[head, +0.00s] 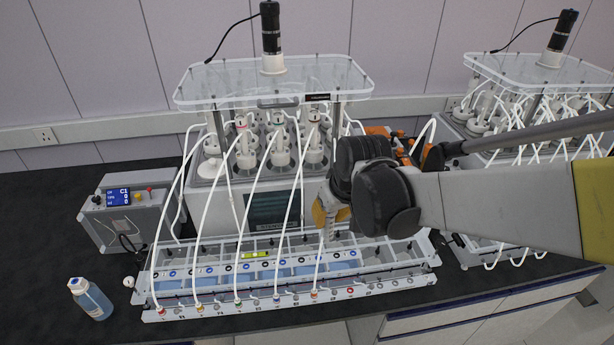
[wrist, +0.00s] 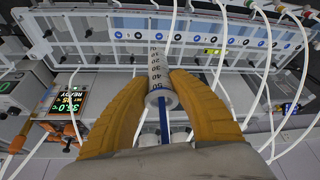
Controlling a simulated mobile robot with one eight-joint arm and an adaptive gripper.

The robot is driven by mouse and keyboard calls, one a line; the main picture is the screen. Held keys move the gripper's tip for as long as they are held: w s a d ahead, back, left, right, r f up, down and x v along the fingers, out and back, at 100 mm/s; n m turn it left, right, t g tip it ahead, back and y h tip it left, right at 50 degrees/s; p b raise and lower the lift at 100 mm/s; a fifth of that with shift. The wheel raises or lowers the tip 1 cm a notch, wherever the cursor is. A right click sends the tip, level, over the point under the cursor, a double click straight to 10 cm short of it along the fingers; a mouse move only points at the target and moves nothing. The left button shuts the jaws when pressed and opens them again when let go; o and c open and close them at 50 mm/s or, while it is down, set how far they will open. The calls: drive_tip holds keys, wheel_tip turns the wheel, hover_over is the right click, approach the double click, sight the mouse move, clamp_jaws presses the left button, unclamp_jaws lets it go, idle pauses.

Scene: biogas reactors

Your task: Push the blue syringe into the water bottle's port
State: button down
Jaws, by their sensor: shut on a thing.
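The syringe (wrist: 157,66) has a clear barrel with a number scale and a blue plunger (wrist: 164,124). My gripper (wrist: 160,92) is shut on it, with a yellow finger on each side near the barrel's flange. In the head view my gripper (head: 330,213) is above the right part of the long tray, and its grip is partly hidden by my arm. The syringe tip's end is not clear in either view. The water bottle (head: 92,300), with pale blue liquid and a light cap, stands upright at the far left front, well away from my gripper.
The long tray (head: 160,283) with white tubes and coloured fittings fills the front middle. The reactor unit (head: 212,215) stands behind it. A grey control box (head: 118,222) is at left. Black bench top (head: 50,255) is clear around the bottle.

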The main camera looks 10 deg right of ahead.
drive_tip(key=shift+r, duration=0.15)
drive_tip(key=shift+r+p, duration=1.2)
drive_tip(key=shift+r, duration=0.2)
drive_tip(key=shift+a, duration=0.1)
